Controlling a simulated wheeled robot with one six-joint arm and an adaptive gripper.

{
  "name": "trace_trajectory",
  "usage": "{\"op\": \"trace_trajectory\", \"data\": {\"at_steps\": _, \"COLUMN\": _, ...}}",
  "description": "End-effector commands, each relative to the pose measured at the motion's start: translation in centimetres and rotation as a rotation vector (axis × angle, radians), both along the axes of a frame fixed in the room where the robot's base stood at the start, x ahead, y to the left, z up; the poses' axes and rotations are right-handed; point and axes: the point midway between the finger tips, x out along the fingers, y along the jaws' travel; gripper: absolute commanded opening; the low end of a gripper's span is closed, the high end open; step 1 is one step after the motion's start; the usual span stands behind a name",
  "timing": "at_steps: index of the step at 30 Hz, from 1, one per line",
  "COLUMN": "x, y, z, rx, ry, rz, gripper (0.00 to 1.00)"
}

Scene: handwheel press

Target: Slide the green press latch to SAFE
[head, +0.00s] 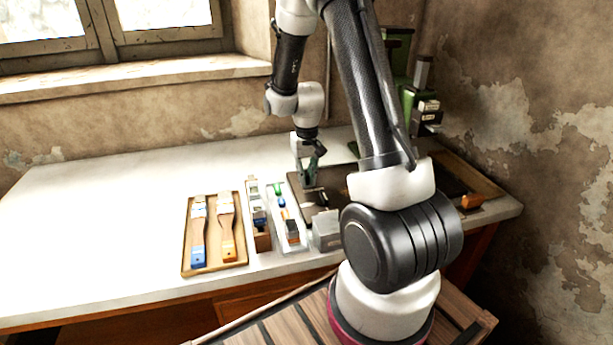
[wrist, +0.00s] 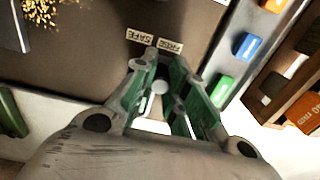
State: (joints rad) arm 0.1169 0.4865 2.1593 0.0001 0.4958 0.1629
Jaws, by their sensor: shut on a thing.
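My gripper (wrist: 160,72) has green-grey fingers and reaches down onto the dark base plate (wrist: 85,60). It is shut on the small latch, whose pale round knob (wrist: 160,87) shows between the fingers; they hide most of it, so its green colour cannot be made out. A SAFE label (wrist: 140,37) and a FREE label (wrist: 170,45) lie side by side just beyond the fingertips, FREE to the right. The fingertips lie close to both labels. In the head view my gripper (head: 309,172) stands over the plate, and the latch is hidden there.
A green press (head: 398,60) stands at the back right, partly behind my arm. A tray with two brushes (head: 186,262) and narrow bins of small coloured parts (head: 291,240) lie left of the plate. An orange-handled tool (head: 472,201) lies right. The white tabletop (head: 100,220) is clear at left.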

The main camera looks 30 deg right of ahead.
Motion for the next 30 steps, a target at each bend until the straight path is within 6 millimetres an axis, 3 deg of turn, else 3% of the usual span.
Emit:
{"op": "trace_trajectory", "data": {"at_steps": 21, "x": -0.8, "y": -2.7, "z": 0.0, "rx": 0.0, "ry": 0.0, "rz": -0.001, "gripper": 0.01}}
{"op": "trace_trajectory", "data": {"at_steps": 30, "x": -0.8, "y": -2.9, "z": 0.0, "rx": 0.0, "ry": -0.001, "rz": 0.0, "gripper": 0.01}}
